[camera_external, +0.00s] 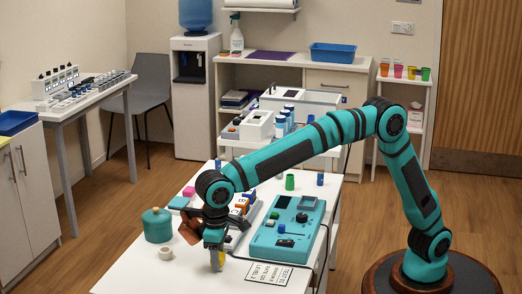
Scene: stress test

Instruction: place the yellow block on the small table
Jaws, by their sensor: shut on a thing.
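My gripper (215,254) points down at the front of the white table (150,270) and is shut on a small yellow block (219,266). Only part of the block shows below and between the fingers. The block is at or just above the white table's surface; I cannot tell if it touches. Several tables and stands are in view, and I cannot tell which one is the small table. A narrow white stand (402,84) with colored cups is at the back right, and a long white table (88,97) is at the left.
A teal panel device (268,243) lies right of my gripper, beside a printed sheet (277,272). A teal lidded pot (157,225) and a white ring (166,253) are to the left. A tray with colored blocks (241,204) and a green cup (290,182) are behind.

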